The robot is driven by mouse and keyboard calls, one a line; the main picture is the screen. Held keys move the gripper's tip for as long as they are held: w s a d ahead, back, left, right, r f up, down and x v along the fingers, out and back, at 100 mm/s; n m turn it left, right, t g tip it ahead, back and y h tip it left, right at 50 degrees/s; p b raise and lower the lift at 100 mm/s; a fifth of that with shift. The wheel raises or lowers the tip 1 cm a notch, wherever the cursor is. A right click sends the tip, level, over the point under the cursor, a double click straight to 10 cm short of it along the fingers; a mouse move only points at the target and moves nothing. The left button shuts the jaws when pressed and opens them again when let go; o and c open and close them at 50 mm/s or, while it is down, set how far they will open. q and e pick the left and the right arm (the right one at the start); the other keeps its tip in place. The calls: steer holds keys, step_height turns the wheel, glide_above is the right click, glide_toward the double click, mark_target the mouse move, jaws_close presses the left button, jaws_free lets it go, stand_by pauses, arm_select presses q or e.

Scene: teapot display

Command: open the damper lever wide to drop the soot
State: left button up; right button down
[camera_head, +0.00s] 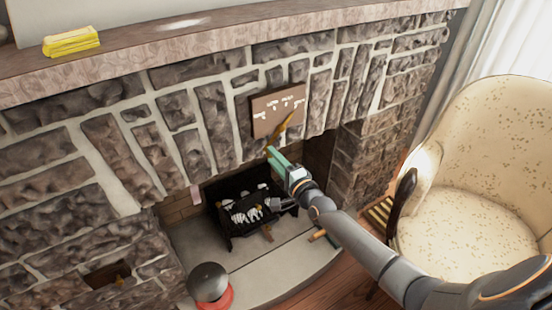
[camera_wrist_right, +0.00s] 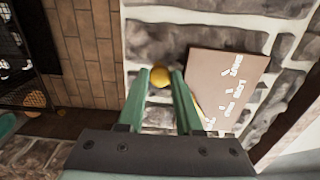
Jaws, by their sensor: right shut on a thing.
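The damper lever (camera_head: 285,125) is a slim yellow-gold handle slanting down in front of a brown plate with white markings (camera_head: 278,106) on the stone chimney front. My right gripper (camera_head: 271,154) has its green fingers at the lever's lower end. In the right wrist view, the lever's rounded yellow knob (camera_wrist_right: 161,77) sits between the two fingertips (camera_wrist_right: 161,72), and my right gripper is shut on it. The plate (camera_wrist_right: 228,88) also shows there, to the right of the fingers. My left gripper is out of view.
Below is the firebox opening with a black grate (camera_head: 232,226) holding pale and dark pieces. A black-and-red round pot (camera_head: 208,283) stands on the hearth's front left. A speckled armchair (camera_head: 480,170) stands at right. Yellow folded cloth (camera_head: 71,41) lies on the mantel.

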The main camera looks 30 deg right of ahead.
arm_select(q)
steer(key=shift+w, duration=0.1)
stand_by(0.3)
arm_select(e)
steer(key=c, duration=0.6)
jaws_free()
steer(key=shift+s, duration=0.15)
arm_select(q)
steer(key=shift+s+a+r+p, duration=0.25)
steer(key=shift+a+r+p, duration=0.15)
steer(key=shift+p, duration=0.4)
arm_select(e)
steer(key=s, duration=0.8)
steer(key=s+d, duration=0.1)
steer(key=s, duration=0.3)
steer(key=shift+s, duration=0.1)
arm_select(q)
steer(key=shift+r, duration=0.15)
arm_select(e)
steer(key=shift+a, duration=0.1)
